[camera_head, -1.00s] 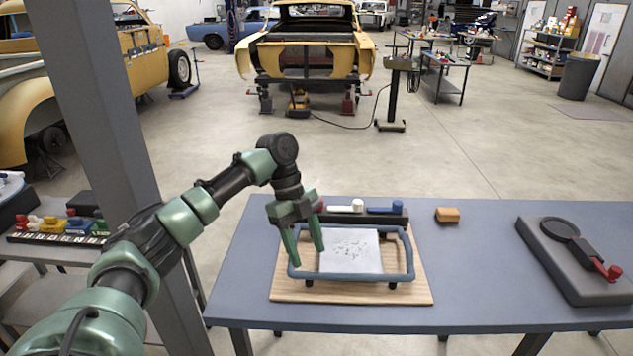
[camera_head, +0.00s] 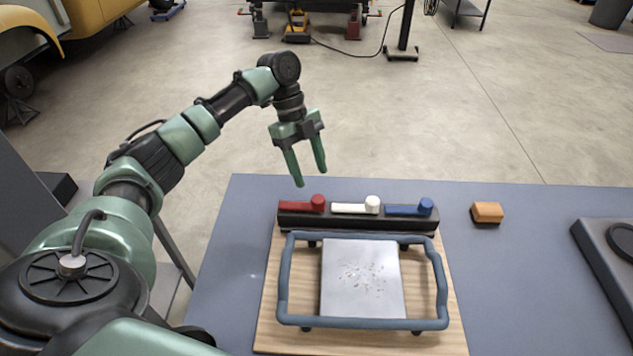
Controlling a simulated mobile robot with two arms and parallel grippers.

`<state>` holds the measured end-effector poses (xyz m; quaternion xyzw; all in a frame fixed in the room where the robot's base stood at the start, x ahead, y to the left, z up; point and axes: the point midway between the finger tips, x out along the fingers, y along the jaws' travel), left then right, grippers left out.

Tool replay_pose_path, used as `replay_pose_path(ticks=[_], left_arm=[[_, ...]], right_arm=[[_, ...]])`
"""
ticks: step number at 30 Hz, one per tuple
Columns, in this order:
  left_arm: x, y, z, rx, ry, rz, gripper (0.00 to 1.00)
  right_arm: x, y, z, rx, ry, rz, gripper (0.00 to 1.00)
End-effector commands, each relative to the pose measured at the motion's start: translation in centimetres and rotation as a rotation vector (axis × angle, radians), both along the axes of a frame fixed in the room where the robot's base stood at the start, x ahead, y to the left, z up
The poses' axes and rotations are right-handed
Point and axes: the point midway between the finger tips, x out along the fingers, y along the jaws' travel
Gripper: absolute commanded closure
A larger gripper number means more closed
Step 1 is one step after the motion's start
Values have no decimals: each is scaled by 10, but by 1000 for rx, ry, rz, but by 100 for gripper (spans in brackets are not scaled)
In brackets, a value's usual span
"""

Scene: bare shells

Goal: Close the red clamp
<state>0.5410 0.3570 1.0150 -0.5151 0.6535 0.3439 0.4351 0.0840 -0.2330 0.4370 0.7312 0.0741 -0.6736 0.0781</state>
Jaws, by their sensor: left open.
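The red clamp (camera_head: 302,205) is the leftmost of three coloured levers on a black bar (camera_head: 357,220) at the back of the wooden board. Its arm lies along the bar, with a round knob at its right end. The white clamp (camera_head: 357,206) and the blue clamp (camera_head: 409,208) sit to its right. My left gripper (camera_head: 311,179) is open and empty, its green fingers pointing down. In the picture its fingertips show just above the red clamp, apart from it. My right gripper is not in view.
A blue-grey tubular frame (camera_head: 285,280) stands on the wooden board (camera_head: 263,325) around a metal plate (camera_head: 360,278). An orange block (camera_head: 487,212) and a dark grey case (camera_head: 597,250) lie to the right on the table (camera_head: 540,290). The table between board and case is mostly clear.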

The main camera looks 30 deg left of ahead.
Motion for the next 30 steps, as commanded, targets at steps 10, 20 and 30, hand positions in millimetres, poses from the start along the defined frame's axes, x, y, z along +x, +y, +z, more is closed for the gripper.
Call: replay_pose_path(ticks=[10,20,30], left_arm=[[-6,-20,-48,1,3,0,47],[-7,-24,-60,1,1,0,47],[-7,-24,-60,1,1,0,100]], right_arm=[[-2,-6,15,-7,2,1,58],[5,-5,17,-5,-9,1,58],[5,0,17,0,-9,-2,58]])
